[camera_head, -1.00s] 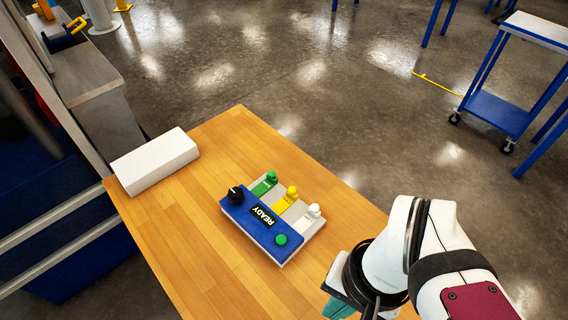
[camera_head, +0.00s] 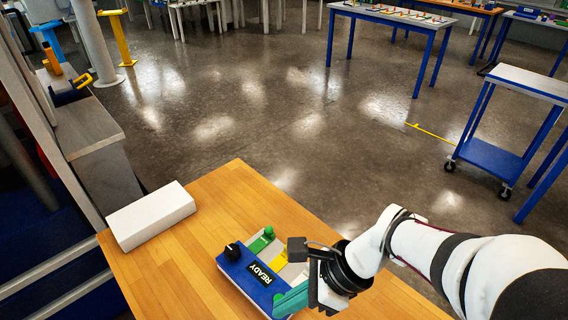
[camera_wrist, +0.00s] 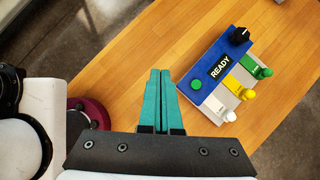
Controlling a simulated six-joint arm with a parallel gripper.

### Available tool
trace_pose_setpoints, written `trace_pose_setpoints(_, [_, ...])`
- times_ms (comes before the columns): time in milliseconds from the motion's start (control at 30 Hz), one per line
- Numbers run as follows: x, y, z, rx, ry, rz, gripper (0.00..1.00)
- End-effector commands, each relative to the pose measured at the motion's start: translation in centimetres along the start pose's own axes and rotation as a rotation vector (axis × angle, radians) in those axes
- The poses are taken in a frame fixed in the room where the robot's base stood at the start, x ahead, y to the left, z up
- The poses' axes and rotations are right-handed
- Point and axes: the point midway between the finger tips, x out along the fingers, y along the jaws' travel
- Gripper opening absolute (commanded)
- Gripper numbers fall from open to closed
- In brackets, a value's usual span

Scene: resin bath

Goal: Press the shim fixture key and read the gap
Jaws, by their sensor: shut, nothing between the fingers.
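The shim fixture (camera_head: 240,266) is a blue panel on a light grey base, on the wooden table. Its display (camera_wrist: 220,66) reads READY. A black knob (camera_wrist: 240,36) is at one end of the panel and a round green key (camera_wrist: 196,84) at the other. Green (camera_wrist: 262,70), yellow (camera_wrist: 244,92) and white (camera_wrist: 228,115) levers stand along the grey side. My gripper (camera_wrist: 160,72) has teal fingers, shut and empty. It is beside the fixture in the wrist view. In the head view, my gripper (camera_head: 280,308) hides the fixture's near right end, including the white lever.
A white block (camera_head: 150,215) lies at the table's left edge. Bare wooden tabletop (camera_head: 175,285) is left of the fixture. A blue cart (camera_head: 492,160) and a blue-legged table (camera_head: 395,18) stand farther off on the floor.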

Motion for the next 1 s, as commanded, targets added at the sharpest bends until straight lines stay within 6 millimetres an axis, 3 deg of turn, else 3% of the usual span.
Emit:
trace_pose_setpoints(100, [1.7,-4.2,-0.1,0.399,-0.116,-0.023,0.0])
trace_pose_setpoints(200, [2.6,-6.6,-0.6,0.64,-0.182,-0.034,0.0])
trace_pose_setpoints(300, [3.2,-7.9,-1.0,0.768,-0.216,-0.038,0.0])
trace_pose_setpoints(733, [3.6,-8.3,-1.2,0.81,-0.227,-0.039,0.0])
trace_pose_setpoints(1000, [6.5,-8.5,-3.3,0.811,-0.226,-0.036,0.0])
